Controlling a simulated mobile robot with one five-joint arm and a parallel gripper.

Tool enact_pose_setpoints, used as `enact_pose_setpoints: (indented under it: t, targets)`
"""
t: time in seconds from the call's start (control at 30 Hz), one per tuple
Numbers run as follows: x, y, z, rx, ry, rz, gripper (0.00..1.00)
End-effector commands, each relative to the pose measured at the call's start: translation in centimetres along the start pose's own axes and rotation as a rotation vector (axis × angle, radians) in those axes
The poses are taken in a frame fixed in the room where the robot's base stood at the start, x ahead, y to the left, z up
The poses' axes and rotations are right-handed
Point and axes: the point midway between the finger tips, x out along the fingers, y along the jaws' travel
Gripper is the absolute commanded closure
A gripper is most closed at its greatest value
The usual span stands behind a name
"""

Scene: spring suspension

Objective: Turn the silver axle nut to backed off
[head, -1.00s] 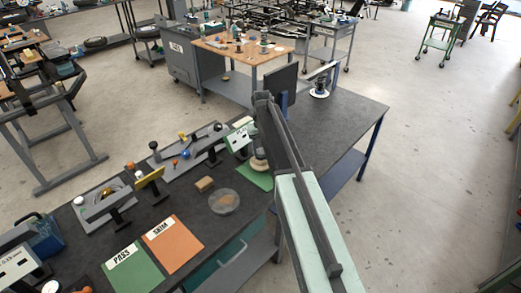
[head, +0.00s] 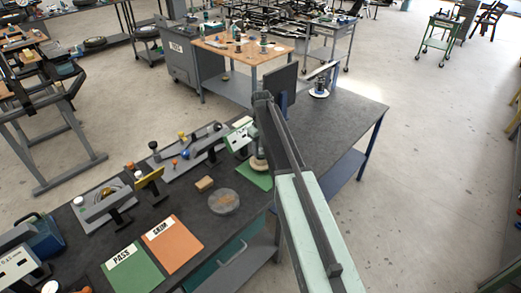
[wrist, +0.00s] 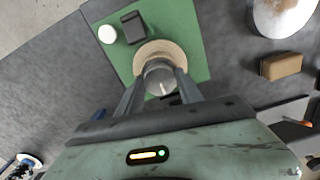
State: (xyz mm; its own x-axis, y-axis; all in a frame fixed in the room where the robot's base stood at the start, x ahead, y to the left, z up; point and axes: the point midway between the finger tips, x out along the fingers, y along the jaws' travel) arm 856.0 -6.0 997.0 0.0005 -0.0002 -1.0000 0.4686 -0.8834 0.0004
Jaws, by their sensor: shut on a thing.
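The silver axle nut (wrist: 160,77) shows in the wrist view as a round metal piece in the middle of a tan round base. The base (wrist: 176,49) stands on a green mat (wrist: 190,25). My gripper (wrist: 161,84) is shut on the nut, one finger on each side. The fingers hide parts of the nut's sides, and I cannot read its turn angle. In the head view the tan base (head: 258,164) and green mat (head: 256,179) are partly visible, while my arm hides the nut and fingertips.
A dark block (wrist: 133,27) and a white round piece (wrist: 107,34) are beside the base. A brown block (head: 204,184) and a clear round dish (head: 224,201) lie left of the mat. The dark bench top (head: 340,120) is mostly bare to the right.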

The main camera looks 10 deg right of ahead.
Motion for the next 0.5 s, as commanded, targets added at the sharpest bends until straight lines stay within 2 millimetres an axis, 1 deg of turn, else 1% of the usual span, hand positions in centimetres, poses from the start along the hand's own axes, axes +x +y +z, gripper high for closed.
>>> enact_pose_setpoints:
  t: [0.2, 0.23, 0.3, 0.5]
  targets:
    - [0.04, -0.17, 0.19, -0.001, -0.006, -0.004, 0.97]
    - [0.04, -0.17, 0.19, -0.001, -0.006, -0.004, 0.51]
    - [0.03, -0.17, 0.17, -0.001, -0.005, -0.003, 0.35]
    - [0.02, -0.12, 0.07, 0.0, -0.003, -0.002, 0.35]
